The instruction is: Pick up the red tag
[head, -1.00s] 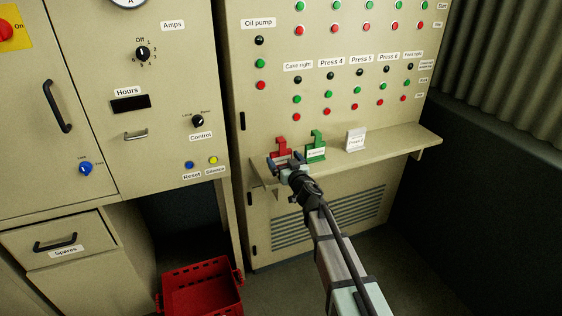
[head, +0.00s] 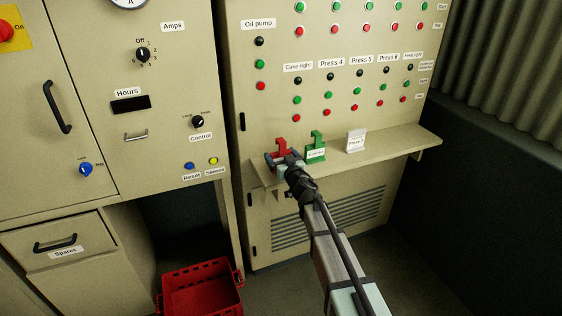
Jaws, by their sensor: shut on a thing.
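The red tag (head: 282,146) stands upright at the left end of the narrow shelf (head: 385,152), with its hooked top showing. My gripper (head: 282,160) is at the tag, its fingers on either side, shut on the tag's lower part. The gripper and wrist hide most of the tag's lower part and its label. I cannot tell whether the tag's base is clear of the shelf.
A green tag (head: 316,146) with a white label stands close to the right of my gripper. A white tag (head: 356,141) stands further right. The control panel with buttons (head: 330,76) rises behind the shelf. A red crate (head: 202,289) sits on the floor below left.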

